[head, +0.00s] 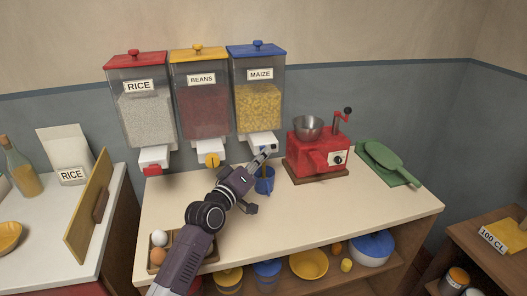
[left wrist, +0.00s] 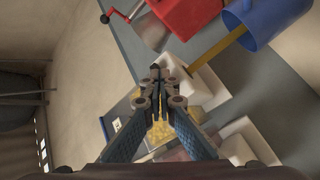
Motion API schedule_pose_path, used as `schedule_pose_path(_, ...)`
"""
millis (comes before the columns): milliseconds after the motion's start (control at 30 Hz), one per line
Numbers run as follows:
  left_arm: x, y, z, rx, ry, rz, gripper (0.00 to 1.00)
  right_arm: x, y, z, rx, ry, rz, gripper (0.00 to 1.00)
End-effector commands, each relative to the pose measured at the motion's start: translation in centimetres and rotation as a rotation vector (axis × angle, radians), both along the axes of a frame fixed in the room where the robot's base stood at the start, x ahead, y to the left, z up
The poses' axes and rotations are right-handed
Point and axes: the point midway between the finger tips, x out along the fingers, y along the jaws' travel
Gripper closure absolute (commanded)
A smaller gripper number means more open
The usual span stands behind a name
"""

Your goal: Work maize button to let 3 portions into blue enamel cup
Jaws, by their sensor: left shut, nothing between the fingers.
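The maize dispenser (head: 259,104) has a blue lid, a MAIZE label and yellow grain behind its clear wall. My left gripper (head: 268,151) is shut and empty, its tip at the front of the white outlet block (head: 258,140). The maize button is hidden behind the fingertips. In the left wrist view the shut fingers (left wrist: 158,73) meet the white block, though contact is hard to confirm. The blue enamel cup (head: 266,186) stands on the counter below the outlet, partly behind my gripper. In the left wrist view a yellow stream (left wrist: 215,52) runs from the outlet into the cup (left wrist: 262,22).
Rice (head: 148,112) and beans (head: 203,105) dispensers stand to the left. A red grinder (head: 318,152) with a steel bowl stands close right of the cup. An egg tray (head: 157,257) lies at the front left. The counter's front right (head: 370,208) is clear.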

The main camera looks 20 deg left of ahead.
Motion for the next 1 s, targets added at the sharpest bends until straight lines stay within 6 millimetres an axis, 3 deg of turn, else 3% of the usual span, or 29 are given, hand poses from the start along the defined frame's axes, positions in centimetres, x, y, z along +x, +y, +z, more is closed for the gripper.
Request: schedule_pose_path(1000,-1.6,-1.0,0.0,0.000,-0.001,0.001,1.00,0.0,0.0,1.5,0.000,0.000,0.000,0.32)
